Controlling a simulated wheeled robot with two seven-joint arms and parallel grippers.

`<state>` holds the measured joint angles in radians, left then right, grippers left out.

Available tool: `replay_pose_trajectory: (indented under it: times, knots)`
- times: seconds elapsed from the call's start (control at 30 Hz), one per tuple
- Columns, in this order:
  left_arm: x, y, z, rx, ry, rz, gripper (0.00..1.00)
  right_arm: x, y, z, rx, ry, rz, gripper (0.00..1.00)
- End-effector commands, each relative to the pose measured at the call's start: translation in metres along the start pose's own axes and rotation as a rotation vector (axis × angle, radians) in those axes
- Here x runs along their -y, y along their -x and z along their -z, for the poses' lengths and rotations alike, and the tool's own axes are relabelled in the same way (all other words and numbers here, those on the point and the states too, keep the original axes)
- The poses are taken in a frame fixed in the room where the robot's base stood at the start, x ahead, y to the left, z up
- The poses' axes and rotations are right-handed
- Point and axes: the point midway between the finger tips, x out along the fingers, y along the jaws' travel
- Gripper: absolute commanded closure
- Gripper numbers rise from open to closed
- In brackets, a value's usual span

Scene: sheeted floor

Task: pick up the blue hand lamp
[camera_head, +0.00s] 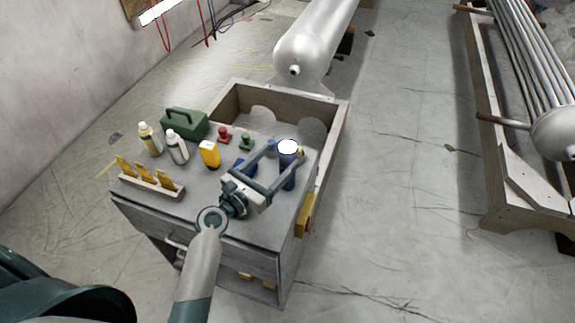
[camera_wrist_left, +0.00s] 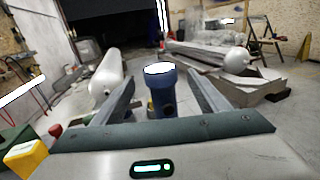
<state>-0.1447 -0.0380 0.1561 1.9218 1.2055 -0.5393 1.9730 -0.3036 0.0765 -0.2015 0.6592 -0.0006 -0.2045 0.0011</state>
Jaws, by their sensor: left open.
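The blue hand lamp (camera_head: 288,172) stands upright near the right edge of the grey cabinet top (camera_head: 200,208), its white lens facing up. In the left wrist view the lamp (camera_wrist_left: 161,97) is centred between the two fingers. My left gripper (camera_head: 280,158) is open, with its fingertips reaching to either side of the lamp. A gap shows between the lamp and each finger in the left wrist view (camera_wrist_left: 160,95). The lamp's lower part is partly hidden by a finger in the head view. My right gripper is not in view.
A wooden crate (camera_head: 338,125) adjoins behind.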

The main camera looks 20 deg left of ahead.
Motion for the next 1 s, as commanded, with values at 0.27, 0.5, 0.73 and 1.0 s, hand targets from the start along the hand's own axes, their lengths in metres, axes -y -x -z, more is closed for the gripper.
replay_pose_trajectory:
  times: [0.27,0.5,0.73,1.0]
  knots:
    - [0.001,-0.024,-0.006,0.002,0.002,0.001,0.32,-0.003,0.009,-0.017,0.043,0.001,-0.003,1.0]
    - [0.001,-0.049,-0.004,0.0,0.0,0.0,0.32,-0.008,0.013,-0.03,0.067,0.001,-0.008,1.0]
    - [0.001,-0.051,-0.003,0.0,0.0,0.0,0.32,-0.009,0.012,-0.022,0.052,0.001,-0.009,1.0]
    - [0.001,-0.051,-0.004,0.0,0.0,0.0,0.32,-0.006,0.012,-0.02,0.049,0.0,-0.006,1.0]
